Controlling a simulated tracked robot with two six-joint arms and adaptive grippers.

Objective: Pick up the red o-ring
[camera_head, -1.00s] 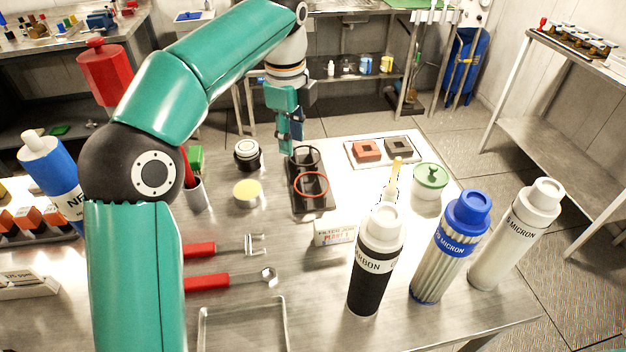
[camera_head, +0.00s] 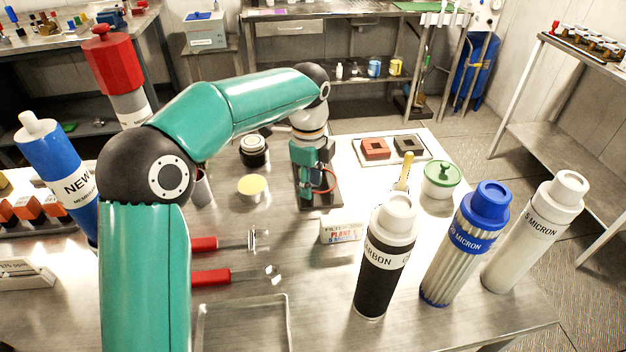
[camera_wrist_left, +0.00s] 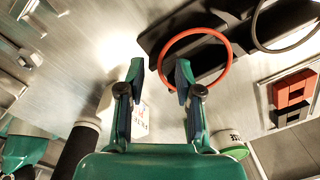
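The red o-ring (camera_head: 333,181) lies at the black holder (camera_head: 322,203), partly hidden behind my left gripper (camera_head: 307,196) in the head view. My left gripper points down at the holder. The ring's near-left rim lies between the two fingertips in that view. The right fingertip overlaps the ring's outline; I cannot tell whether they touch. My right gripper is not in view.
A dark o-ring (camera_wrist_left: 257,38) lies beside the red one. A filter box (camera_head: 342,230), a green-lidded jar (camera_head: 441,180), a black cartridge (camera_head: 385,265) and a tray with red and black blocks (camera_head: 425,159) stand nearby. Red-handled tools (camera_head: 210,277) lie on the front left of the table.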

